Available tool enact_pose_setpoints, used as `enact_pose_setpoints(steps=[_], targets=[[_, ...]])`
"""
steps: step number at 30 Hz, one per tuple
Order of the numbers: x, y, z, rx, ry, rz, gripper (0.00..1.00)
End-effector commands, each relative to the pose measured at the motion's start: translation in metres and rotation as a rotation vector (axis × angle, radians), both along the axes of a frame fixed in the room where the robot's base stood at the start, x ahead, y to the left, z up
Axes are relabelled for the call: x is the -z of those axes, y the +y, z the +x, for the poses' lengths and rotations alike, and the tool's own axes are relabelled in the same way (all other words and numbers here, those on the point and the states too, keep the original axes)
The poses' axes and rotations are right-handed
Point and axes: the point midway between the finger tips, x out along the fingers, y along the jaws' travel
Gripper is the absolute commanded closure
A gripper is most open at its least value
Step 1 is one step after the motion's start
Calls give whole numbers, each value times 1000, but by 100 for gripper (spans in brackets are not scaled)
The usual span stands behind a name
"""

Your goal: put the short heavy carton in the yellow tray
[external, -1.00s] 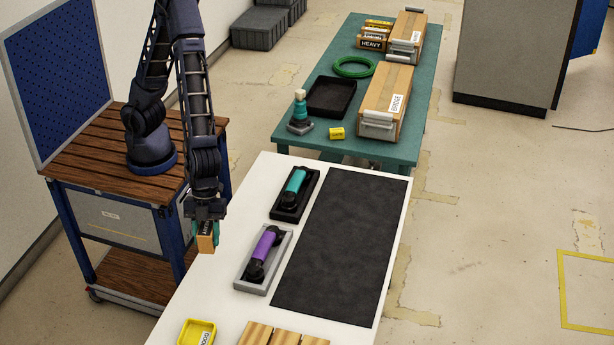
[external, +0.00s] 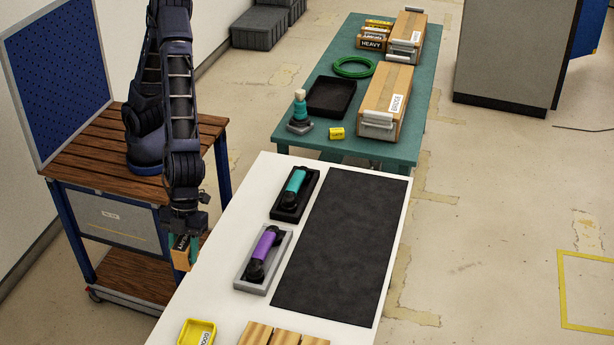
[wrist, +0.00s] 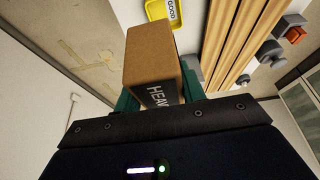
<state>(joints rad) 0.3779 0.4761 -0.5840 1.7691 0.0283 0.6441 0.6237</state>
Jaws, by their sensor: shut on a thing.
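My gripper (external: 184,242) is shut on a small brown carton (external: 182,258) with a dark label. In the wrist view the carton (wrist: 152,55) sits between the green fingers, and its label reads "HEA", the rest cut off. The carton hangs in the air by the left edge of the white table. The yellow tray (external: 187,335), labelled GOOD, is at the front left of the white table, partly cut off by the picture's lower edge. In the wrist view the yellow tray (wrist: 156,10) shows beyond the carton, at the top. I see nothing in its visible part.
Wooden blocks (external: 285,336) stand right of the yellow tray. A grey tray (external: 250,284) with a purple handset and a black tray (external: 280,212) with a teal handset lie farther back. A dark mat (external: 340,250) covers the right side. Another carton marked HEAVY (external: 371,44) is on the teal table.

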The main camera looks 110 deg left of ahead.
Motion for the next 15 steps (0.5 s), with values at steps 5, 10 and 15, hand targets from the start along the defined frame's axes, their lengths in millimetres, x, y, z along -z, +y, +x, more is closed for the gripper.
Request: enact_pose_setpoints(steps=[5, 10, 15], targets=[[-7, -34, -3, 42, -3, 1, 94], [-9, -48, -5, 57, -5, 5, 94], [11, -50, -5, 61, -2, 7, 94]])
